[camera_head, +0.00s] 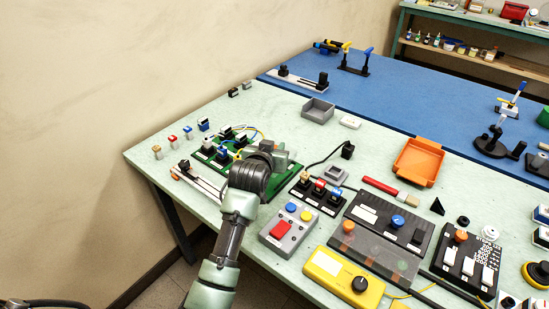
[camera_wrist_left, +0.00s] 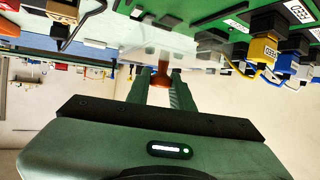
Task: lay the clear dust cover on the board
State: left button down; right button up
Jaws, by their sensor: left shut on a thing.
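The green board (camera_head: 213,163) lies on the pale bench at the left, with several black blocks and coloured wires on it. My left gripper (camera_head: 280,156) is over the right part of the board and hides some of it. In the left wrist view, its fingers (camera_wrist_left: 160,82) are shut on a reddish-brown knob (camera_wrist_left: 161,72). A pale see-through sheet, which looks like the clear dust cover (camera_wrist_left: 125,32), is at the knob's end, close to the green board (camera_wrist_left: 222,18). I cannot tell whether the cover touches the board. My right gripper is not in view.
A grey open box (camera_head: 318,110) and orange tray (camera_head: 418,161) stand behind. A black switch strip (camera_head: 318,194), a grey button box (camera_head: 289,228) and a yellow meter (camera_head: 343,277) crowd the right side. A small rail (camera_head: 198,183) lies left of the board.

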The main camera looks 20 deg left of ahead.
pick_arm(q)
notch_tip(320, 180, down, 4)
jog(key=shift+r, duration=0.15)
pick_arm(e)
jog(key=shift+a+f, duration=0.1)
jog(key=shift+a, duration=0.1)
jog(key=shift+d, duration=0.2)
pick_arm(q)
jog(key=shift+f, duration=0.25)
jog(key=c, duration=1.2)
grip_release()
jog(key=shift+c, duration=0.2)
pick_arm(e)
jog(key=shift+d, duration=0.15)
pick_arm(q)
jog(key=shift+r, duration=0.15)
